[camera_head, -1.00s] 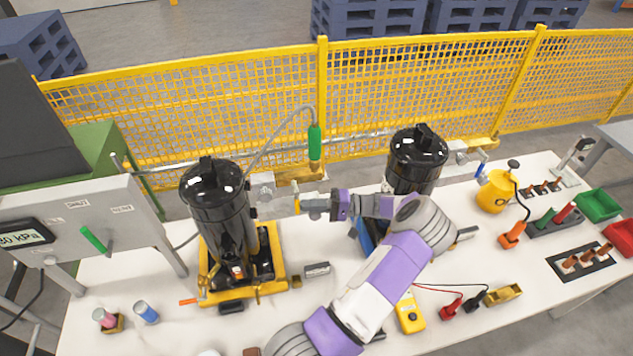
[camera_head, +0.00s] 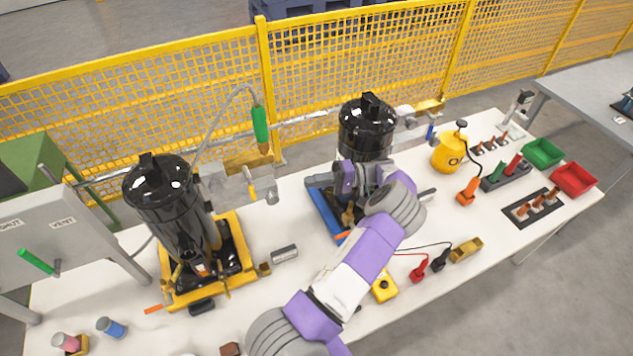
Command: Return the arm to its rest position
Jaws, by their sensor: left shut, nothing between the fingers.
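My left arm comes in from the bottom middle, purple and white. The gripper is apart from the left black compressor (camera_head: 165,195), which stands upright on a yellow base (camera_head: 240,240). A fitting with a yellow handle (camera_head: 250,185) lies between the left compressor and the gripper, not touched by it. My right gripper is not in view.
A hose with a green handle (camera_head: 260,125) hangs behind the table. A yellow mesh fence (camera_head: 200,90) runs along the back.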

